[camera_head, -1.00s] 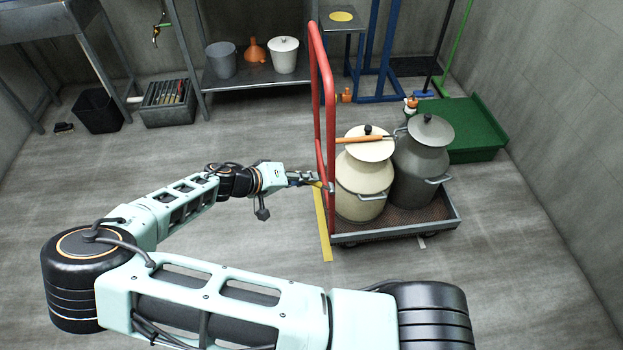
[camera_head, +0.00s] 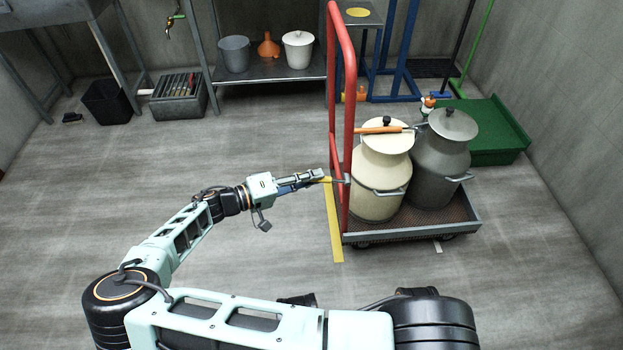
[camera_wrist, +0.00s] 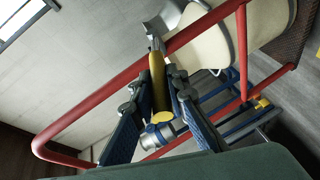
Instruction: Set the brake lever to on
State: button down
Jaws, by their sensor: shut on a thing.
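The brake lever (camera_head: 339,181) has a yellow grip and a metal end. It sits low at the red upright of the cart (camera_head: 412,234) and sticks out to the left, roughly level, in the head view. My gripper (camera_head: 321,177) is shut on its yellow grip, left of the red handle. In the wrist view the yellow grip of the brake lever (camera_wrist: 158,83) stands between the two fingers of my gripper (camera_wrist: 164,74), its metal end beyond the fingertips. The fingers hide part of the grip. I cannot read any on or off marking.
The cart carries a cream can (camera_head: 378,188) and a grey can (camera_head: 439,165), with an orange-handled tool (camera_head: 380,130) across the cream one. The red handle (camera_head: 337,70) rises beside my gripper. A yellow floor strip (camera_head: 334,222) runs below.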

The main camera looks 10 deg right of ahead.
jog(key=shift+f, duration=0.15)
jog(key=c, duration=1.9)
grip_release()
jog(key=v, duration=1.2)
jog(key=shift+s, duration=0.1)
